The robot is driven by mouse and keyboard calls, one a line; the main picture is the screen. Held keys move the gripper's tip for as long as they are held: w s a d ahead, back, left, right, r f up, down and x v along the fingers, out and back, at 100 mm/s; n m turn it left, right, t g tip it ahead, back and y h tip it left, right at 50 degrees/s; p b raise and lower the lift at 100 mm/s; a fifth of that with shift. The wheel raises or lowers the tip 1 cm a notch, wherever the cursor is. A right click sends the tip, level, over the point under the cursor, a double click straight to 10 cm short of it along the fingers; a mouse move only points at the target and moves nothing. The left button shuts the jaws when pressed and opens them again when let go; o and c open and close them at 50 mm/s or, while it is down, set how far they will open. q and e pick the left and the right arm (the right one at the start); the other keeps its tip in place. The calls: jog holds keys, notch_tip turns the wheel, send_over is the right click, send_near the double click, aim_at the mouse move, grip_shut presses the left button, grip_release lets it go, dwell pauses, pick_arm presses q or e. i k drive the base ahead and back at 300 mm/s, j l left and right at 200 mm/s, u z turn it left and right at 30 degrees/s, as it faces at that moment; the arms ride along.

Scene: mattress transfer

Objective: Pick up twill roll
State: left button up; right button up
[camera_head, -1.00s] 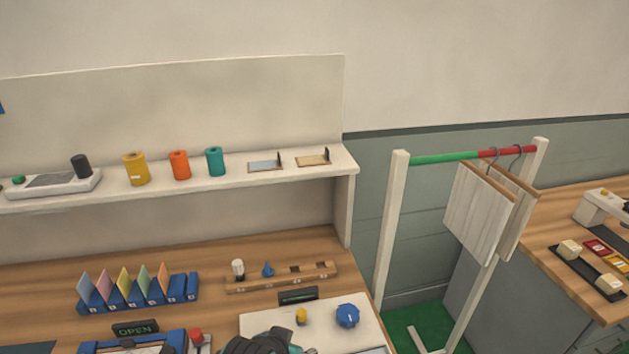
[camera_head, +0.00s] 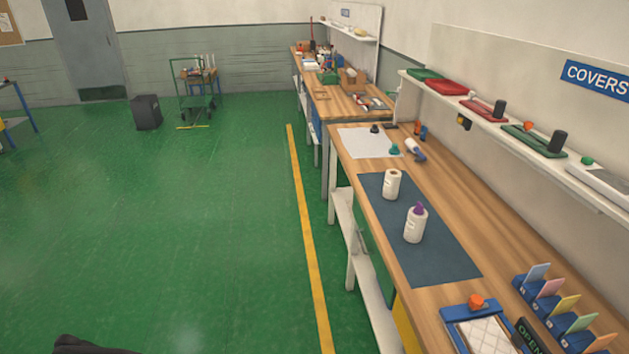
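Two white rolls stand upright on a dark blue mat (camera_head: 440,254) on the long wooden bench. The farther roll (camera_head: 392,185) has a brown core at its top. The nearer roll (camera_head: 414,225) has a purple piece on top and a mark on its side. I cannot tell whether either is the twill roll. A dark rounded part, likely of my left gripper (camera_head: 92,346), shows at the bottom left edge, far from the rolls; its fingers are not visible. My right gripper is out of view.
A white sheet (camera_head: 362,142) and small tools lie farther along the bench. Coloured card holders (camera_head: 560,305) and a blue-framed tray (camera_head: 486,326) are at its near end. A shelf (camera_head: 470,113) runs above. Open green floor (camera_head: 200,230) lies left, with a cart (camera_head: 195,100) beyond.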

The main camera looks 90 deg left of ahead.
aim_at(392, 178)
jog(key=u, duration=2.25)
jog(key=i+j+z, duration=0.1)
jog(key=z, duration=0.3)
jog(key=i+j+z, duration=0.1)
jog(key=z, duration=0.3)
jog(key=j+z, duration=0.15)
jog(key=z, duration=0.25)
jog(key=i+j+z, duration=0.1)
jog(key=z, duration=0.3)
jog(key=i+j+z, duration=0.2)
jog(key=j, duration=0.45)
jog(key=k+j+z, duration=0.2)
jog(key=j, duration=0.4)
jog(key=i+j+z, duration=0.1)
jog(key=j+z, duration=0.15)
jog(key=j, duration=0.45)
jog(key=j+z, duration=0.2)
jog(key=j, duration=0.45)
jog(key=k+j+z, duration=0.2)
jog(key=j, duration=0.4)
jog(key=k+j, duration=0.1)
jog(key=j, duration=0.45)
jog(key=k+j, duration=0.1)
jog(key=j, duration=0.45)
jog(key=k+j, duration=0.1)
jog(key=j, duration=0.5)
